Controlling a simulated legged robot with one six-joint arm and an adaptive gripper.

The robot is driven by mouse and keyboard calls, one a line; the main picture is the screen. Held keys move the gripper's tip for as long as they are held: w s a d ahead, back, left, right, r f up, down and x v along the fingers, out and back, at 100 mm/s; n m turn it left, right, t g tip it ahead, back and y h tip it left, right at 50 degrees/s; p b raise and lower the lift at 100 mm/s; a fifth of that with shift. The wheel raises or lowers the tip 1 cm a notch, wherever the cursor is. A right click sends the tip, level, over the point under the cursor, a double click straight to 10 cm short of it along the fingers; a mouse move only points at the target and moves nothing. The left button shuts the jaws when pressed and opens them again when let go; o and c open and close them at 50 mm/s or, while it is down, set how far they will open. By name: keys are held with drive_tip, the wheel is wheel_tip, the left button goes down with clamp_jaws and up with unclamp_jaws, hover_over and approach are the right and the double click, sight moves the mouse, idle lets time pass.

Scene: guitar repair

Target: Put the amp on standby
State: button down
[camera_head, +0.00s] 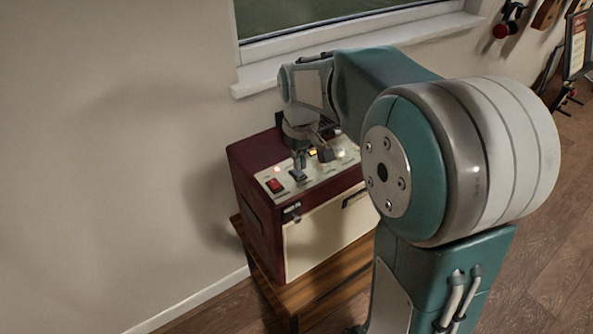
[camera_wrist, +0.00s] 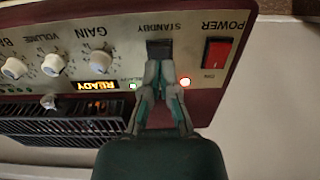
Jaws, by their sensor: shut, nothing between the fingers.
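The amp (camera_head: 262,218) is a dark red box with a cream front, standing on a wooden stand. Its top panel carries a red power switch (camera_wrist: 217,53) and a black standby switch (camera_wrist: 159,49), which show upside down in the wrist view. An amber display (camera_wrist: 91,86) reads "READY". A red light glows below the power switch, and a small greenish light is left of my fingers. My gripper (camera_wrist: 161,64) is shut and empty, its fingertips at the lower edge of the standby switch. I cannot tell whether they touch it. In the head view, my gripper (camera_head: 299,160) is above the panel.
White knobs (camera_wrist: 100,61) for gain and volume are left of the standby switch. A dark grille (camera_wrist: 60,130) lies below them. The wooden stand (camera_head: 315,292) is under the amp. A window sill (camera_head: 257,78) and wall are behind; tools hang at the far right.

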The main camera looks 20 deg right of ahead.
sight(300, 175)
drive_tip(key=shift+f, duration=1.05)
idle(0.6)
drive_tip(key=shift+r, duration=3.55)
drive_tip(key=shift+s, duration=0.15)
drive_tip(key=s+r+m+t, duration=0.1)
drive_tip(key=s+m+t, duration=0.2)
drive_tip(key=s, duration=1.7)
drive_tip(key=t, duration=0.2)
drive_tip(key=shift+s+r+m+t, duration=0.2)
drive_tip(key=shift+s+m+t, duration=0.1)
drive_tip(key=shift+s, duration=0.05)
